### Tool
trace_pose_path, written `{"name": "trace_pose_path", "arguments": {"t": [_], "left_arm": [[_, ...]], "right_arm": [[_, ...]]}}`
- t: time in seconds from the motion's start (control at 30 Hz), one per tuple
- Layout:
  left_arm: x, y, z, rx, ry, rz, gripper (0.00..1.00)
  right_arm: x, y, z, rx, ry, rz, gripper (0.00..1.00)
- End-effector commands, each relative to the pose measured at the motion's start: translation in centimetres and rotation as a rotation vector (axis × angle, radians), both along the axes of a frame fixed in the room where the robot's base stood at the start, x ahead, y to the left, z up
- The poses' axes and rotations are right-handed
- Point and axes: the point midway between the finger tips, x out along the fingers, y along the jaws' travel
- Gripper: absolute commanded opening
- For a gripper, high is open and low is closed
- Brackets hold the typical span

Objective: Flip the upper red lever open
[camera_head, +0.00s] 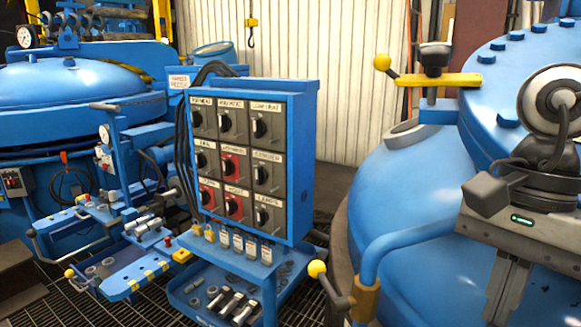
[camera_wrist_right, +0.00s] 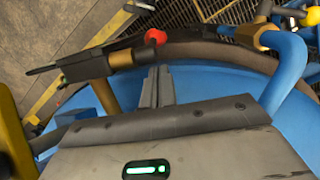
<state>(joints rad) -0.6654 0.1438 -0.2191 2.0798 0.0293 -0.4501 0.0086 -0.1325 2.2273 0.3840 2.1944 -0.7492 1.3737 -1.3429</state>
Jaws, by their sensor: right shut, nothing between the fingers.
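A red ball knob (camera_wrist_right: 155,37) shows in the right wrist view, at the end of a dark lever (camera_wrist_right: 122,58). The lever passes through a brass-coloured block near the rim of the blue vessel (camera_wrist_right: 200,82). My right gripper (camera_wrist_right: 157,70) has its two fingers together, with nothing between them. Its tips appear just below the red knob in the picture; I cannot tell whether they touch the lever. In the head view my right gripper (camera_head: 508,285) points down in front of the large blue vessel (camera_head: 400,205), and this red knob does not show there. My left gripper is not in view.
A blue pipe handle (camera_head: 405,240) and a yellow-knobbed lever (camera_head: 318,269) stand left of my right gripper. Another yellow-knobbed lever (camera_head: 384,63) is on the vessel's top. A switch panel (camera_head: 305,150) stands mid-view. Floor grating (camera_wrist_right: 195,15) shows beyond the vessel.

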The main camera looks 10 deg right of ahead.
Motion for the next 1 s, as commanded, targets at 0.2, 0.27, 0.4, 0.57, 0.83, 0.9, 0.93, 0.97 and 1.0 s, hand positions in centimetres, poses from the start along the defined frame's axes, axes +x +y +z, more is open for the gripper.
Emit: {"name": "trace_pose_path", "arguments": {"t": [0.2, 0.27, 0.4, 0.57, 0.83, 0.9, 0.93, 0.97, 1.0], "left_arm": [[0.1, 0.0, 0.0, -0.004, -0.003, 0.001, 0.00], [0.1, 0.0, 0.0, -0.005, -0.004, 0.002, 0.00], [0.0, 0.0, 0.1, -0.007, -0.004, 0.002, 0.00], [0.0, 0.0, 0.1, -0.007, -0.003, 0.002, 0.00], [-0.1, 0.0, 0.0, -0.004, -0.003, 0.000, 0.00], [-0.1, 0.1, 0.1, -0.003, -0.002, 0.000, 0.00], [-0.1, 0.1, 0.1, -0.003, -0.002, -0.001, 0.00], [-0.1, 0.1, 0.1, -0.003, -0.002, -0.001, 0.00], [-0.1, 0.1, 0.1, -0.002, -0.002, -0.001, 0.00]], "right_arm": [[-0.5, 0.4, -3.7, -0.002, 0.003, 0.002, 0.00], [-0.5, 0.5, -4.3, -0.001, 0.003, 0.000, 0.00], [-0.6, 0.6, -5.2, 0.000, 0.001, 0.001, 0.00], [-0.6, 0.7, -5.5, 0.000, -0.001, 0.001, 0.00], [-0.6, 0.7, -5.4, 0.000, -0.001, 0.001, 0.00], [-0.6, 0.6, -5.0, 0.000, -0.002, 0.001, 0.00], [-0.5, 0.6, -4.8, 0.000, -0.002, 0.000, 0.00], [-0.5, 0.6, -4.5, 0.000, -0.003, 0.000, 0.00], [-0.4, 0.5, -4.0, 0.000, -0.003, -0.001, 0.00]]}}
